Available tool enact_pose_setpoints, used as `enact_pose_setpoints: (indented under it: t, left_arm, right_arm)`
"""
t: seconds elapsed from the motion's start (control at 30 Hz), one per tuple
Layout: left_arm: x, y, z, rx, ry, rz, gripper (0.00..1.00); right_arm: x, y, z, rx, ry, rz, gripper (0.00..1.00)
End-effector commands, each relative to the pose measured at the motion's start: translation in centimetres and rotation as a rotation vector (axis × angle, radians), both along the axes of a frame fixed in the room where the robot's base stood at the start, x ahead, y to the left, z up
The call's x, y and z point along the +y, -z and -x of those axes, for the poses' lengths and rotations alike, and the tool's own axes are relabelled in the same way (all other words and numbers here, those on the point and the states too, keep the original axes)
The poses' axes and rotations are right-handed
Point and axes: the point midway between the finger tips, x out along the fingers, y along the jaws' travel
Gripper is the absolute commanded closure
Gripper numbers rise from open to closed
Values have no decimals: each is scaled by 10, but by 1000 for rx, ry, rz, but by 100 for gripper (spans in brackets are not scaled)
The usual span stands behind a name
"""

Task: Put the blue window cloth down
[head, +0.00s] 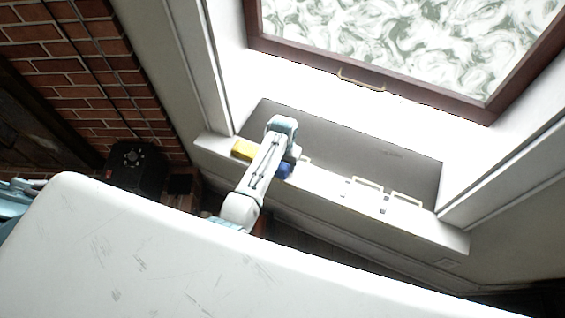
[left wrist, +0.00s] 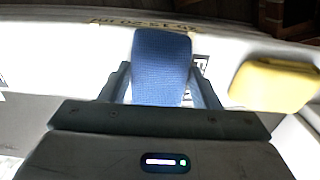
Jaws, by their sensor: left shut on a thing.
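The blue window cloth (head: 285,170) is a small, thick blue piece at the white window sill (head: 325,186). In the left wrist view the cloth (left wrist: 160,62) stands up between the two fingers of my left gripper (left wrist: 161,88). In the head view my left gripper (head: 291,160) reaches down to the sill and is shut on the cloth. The arm hides part of the cloth there. I cannot tell whether the cloth touches the sill or hangs just over it. My right gripper is not in view.
A yellow block-like thing (head: 243,149) lies on the sill left of the arm; it also shows in the left wrist view (left wrist: 272,86). Two pale handles (head: 367,184) lie along the sill to the right. A brown-framed window (head: 375,80) is above, and a black box (head: 137,167) stands by the brick wall.

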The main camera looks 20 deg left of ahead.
Motion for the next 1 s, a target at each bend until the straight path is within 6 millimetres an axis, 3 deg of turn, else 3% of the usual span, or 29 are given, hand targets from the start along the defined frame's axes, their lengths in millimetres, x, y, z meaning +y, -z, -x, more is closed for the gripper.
enact_pose_setpoints:
  t: [0.03, 0.13, 0.53, 0.67, 1.0]
  left_arm:
    - [0, 1, 0, 0, 0, 0, 42]
    - [0, 1, 0, 0, 0, 0, 22]
    - [0, -6, -1, -2, 0, 0, 22]
    - [0, -25, -1, -4, 0, 0, 22]
    - [0, -96, -1, -4, 0, -1, 22]
  right_arm:
    - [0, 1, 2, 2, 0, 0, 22]
    - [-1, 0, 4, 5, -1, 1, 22]
    - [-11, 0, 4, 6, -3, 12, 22]
    - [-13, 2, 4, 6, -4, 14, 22]
    - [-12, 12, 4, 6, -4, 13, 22]
